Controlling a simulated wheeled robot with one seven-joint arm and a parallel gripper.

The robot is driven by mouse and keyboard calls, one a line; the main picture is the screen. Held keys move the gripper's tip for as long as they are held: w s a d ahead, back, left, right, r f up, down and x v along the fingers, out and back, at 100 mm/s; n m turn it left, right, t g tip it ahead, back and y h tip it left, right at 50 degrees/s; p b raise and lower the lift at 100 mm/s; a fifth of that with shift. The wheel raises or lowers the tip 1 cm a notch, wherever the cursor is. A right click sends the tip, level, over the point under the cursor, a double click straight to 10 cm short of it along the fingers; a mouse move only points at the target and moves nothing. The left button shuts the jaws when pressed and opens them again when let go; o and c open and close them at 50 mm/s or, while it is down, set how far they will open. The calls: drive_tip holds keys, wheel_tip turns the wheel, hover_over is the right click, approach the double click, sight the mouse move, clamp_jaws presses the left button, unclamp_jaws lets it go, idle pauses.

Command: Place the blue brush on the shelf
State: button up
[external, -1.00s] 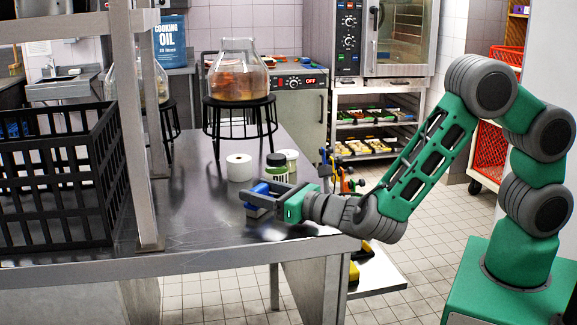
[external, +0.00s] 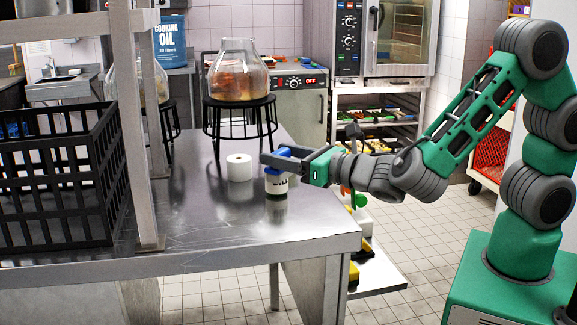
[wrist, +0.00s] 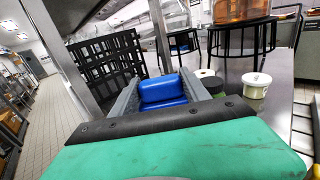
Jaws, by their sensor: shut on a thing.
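The blue brush (wrist: 163,90) is between the two fingers of my gripper (wrist: 160,79) in the wrist view. My gripper (external: 279,158) is shut on it, and the blue brush (external: 285,152) shows partly around the fingers in the external view. The gripper is above the right part of the steel table, and a labelled jar (external: 276,183) appears just below it in the picture. An upper metal shelf (external: 70,28) is at the top left, carried by a grey post (external: 128,110).
A black crate (external: 55,185) stands on the left of the table. A white roll (external: 239,168) stands near my gripper. Behind it, a flask (external: 238,70) sits on a black round stand (external: 240,122). The front right of the tabletop (external: 240,225) is clear.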

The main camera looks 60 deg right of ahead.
drive_tip(key=s+r, duration=0.7)
drive_tip(key=d+f+m+h, duration=0.1)
drive_tip(key=d+f, duration=0.2)
drive_tip(key=f, duration=0.1)
drive_tip(key=w+d+f+h, duration=0.1)
drive_tip(key=d+f+h, duration=0.1)
drive_tip(key=d+f, duration=0.2)
drive_tip(key=w+d+f+m+h, duration=0.1)
drive_tip(key=d+f, duration=0.3)
drive_tip(key=f, duration=0.1)
drive_tip(key=shift+w+d+m+g, duration=0.15)
drive_tip(key=shift+w+m+g, duration=0.1)
drive_tip(key=shift+m+g, duration=0.05)
drive_tip(key=shift+d+m+h, duration=0.4)
drive_tip(key=shift+d+h, duration=0.2)
drive_tip(key=shift+d, duration=0.9)
drive_tip(key=shift+r, duration=0.1)
